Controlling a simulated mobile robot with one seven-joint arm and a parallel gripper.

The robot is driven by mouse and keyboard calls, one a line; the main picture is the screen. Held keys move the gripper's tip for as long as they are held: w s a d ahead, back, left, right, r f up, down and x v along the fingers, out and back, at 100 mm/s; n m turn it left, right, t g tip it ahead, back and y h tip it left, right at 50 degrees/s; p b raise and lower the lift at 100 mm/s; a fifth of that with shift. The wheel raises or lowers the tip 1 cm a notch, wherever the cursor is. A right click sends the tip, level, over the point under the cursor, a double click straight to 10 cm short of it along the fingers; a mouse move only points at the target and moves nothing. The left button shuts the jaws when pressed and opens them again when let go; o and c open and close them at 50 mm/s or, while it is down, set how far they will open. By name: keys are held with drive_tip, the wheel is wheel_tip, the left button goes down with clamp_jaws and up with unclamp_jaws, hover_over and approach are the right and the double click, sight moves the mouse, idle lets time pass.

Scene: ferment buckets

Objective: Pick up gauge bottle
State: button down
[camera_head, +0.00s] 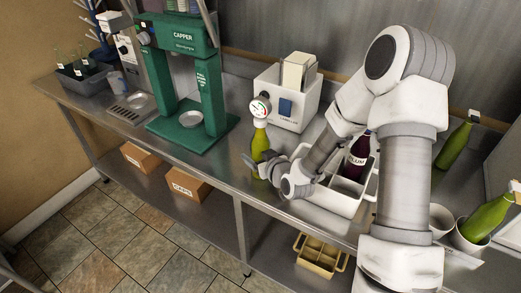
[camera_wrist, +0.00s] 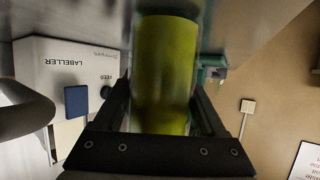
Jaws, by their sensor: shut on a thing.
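The gauge bottle (camera_head: 260,141) is a yellow-green bottle with a round white dial gauge (camera_head: 260,106) on its top. In the head view it stands upright near the front edge of the steel counter, left of the white crate. My gripper (camera_head: 256,164) is around its lower part. In the wrist view the bottle's green body (camera_wrist: 165,70) fills the space between the two dark fingers of my gripper (camera_wrist: 163,110), which is shut on it. The fingers hide the bottle's lower end, and I cannot tell whether it touches the counter.
A green capper (camera_head: 185,85) stands to the left and a white labeller (camera_head: 287,98) behind. A white divided crate (camera_head: 335,196) holding a dark bottle (camera_head: 358,155) sits to the right, partly behind my arm.

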sight(256, 126)
drive_tip(key=shift+r, duration=0.15)
drive_tip(key=shift+r+p, duration=0.6)
drive_tip(key=shift+r, duration=4.85)
drive_tip(key=shift+f, duration=0.15)
